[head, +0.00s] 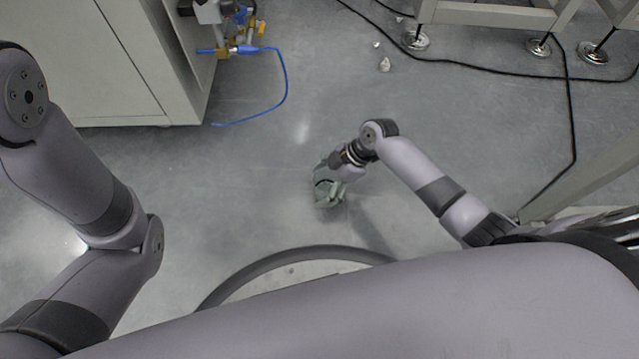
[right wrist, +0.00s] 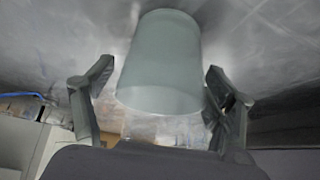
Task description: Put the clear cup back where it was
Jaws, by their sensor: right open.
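The clear cup (right wrist: 163,62) is a pale green, see-through tumbler that fills the middle of the right wrist view. One round end faces the gripper's palm, and its narrower end points away. In the head view the cup (head: 322,187) is small and low over the grey floor, partly covered by the gripper. My right gripper (right wrist: 159,70) is open, with one finger on each side of the cup. The right finger looks very near the cup wall; contact cannot be told. The right gripper also shows in the head view (head: 332,192). My left gripper is out of view.
A pale cabinet (head: 130,65) with a blue hose (head: 285,85) stands at the upper left. Table legs on round feet (head: 417,41) and black cables (head: 470,66) lie at the upper right. Small white scraps (head: 384,65) are on the floor. The floor around the cup is clear.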

